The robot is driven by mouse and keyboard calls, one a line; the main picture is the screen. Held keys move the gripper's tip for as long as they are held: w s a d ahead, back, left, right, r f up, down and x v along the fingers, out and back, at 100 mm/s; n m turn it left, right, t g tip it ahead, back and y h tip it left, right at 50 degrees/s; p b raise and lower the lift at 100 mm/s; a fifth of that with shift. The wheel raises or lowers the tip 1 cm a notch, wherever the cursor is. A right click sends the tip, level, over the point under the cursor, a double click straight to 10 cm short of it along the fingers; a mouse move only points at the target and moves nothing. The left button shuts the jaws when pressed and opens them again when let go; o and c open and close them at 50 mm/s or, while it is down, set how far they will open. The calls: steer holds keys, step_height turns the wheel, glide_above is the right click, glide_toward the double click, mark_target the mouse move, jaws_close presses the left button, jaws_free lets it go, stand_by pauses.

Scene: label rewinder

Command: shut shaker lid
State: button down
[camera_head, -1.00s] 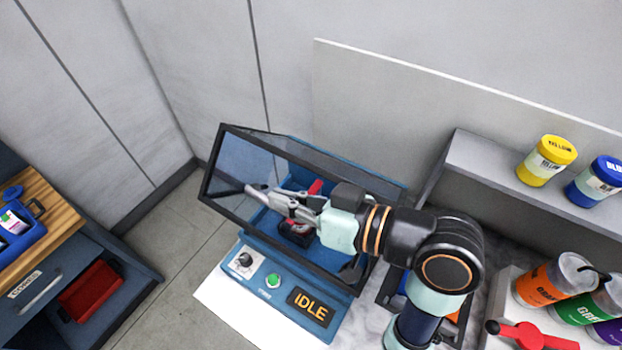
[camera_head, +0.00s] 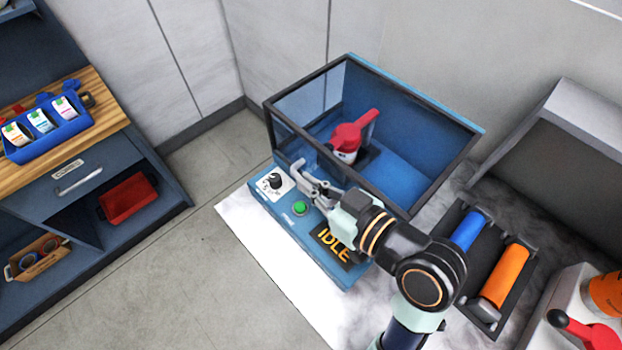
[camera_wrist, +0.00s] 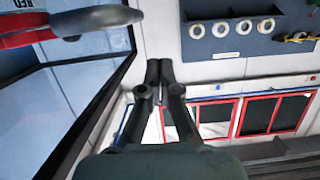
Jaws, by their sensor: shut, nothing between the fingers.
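The shaker is a blue box with a black-framed, clear lid (camera_head: 337,158). In the head view the frame spans the chamber, but I cannot tell whether it is fully seated. My gripper (camera_head: 297,166) is shut and empty in front of the shaker's front pane, above the control panel. In the wrist view its fingertips (camera_wrist: 159,66) are together, and the dark lid edge and glass lie left of them.
The control panel has a black knob (camera_head: 275,181), a green button (camera_head: 300,208) and a display reading IDLE (camera_head: 335,243). A dark tray with blue and orange rollers (camera_head: 505,276) lies right of my arm. A workbench (camera_head: 100,141) stands at left, with open floor between.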

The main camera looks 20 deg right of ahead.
steer(key=shift+f, duration=0.15)
stand_by(0.3)
steer(key=s+r+p, duration=0.4)
steer(key=s+r, duration=0.1)
steer(key=s, duration=0.5)
steer(key=shift+s+r, duration=0.15)
steer(key=shift+s, duration=0.05)
steer(key=shift+d, duration=0.1)
steer(key=w+a+f+m+g+h, duration=0.1)
steer(key=w+a+f+m+h, duration=0.1)
steer(key=w+a+f+h, duration=0.3)
steer(key=w+a+f+m, duration=0.1)
steer(key=w+a, duration=0.2)
steer(key=a, duration=0.5)
step_height(320, 180, up, 26)
steer(key=d+p, duration=0.1)
steer(key=p, duration=2.5)
steer(key=shift+m+p, duration=0.3)
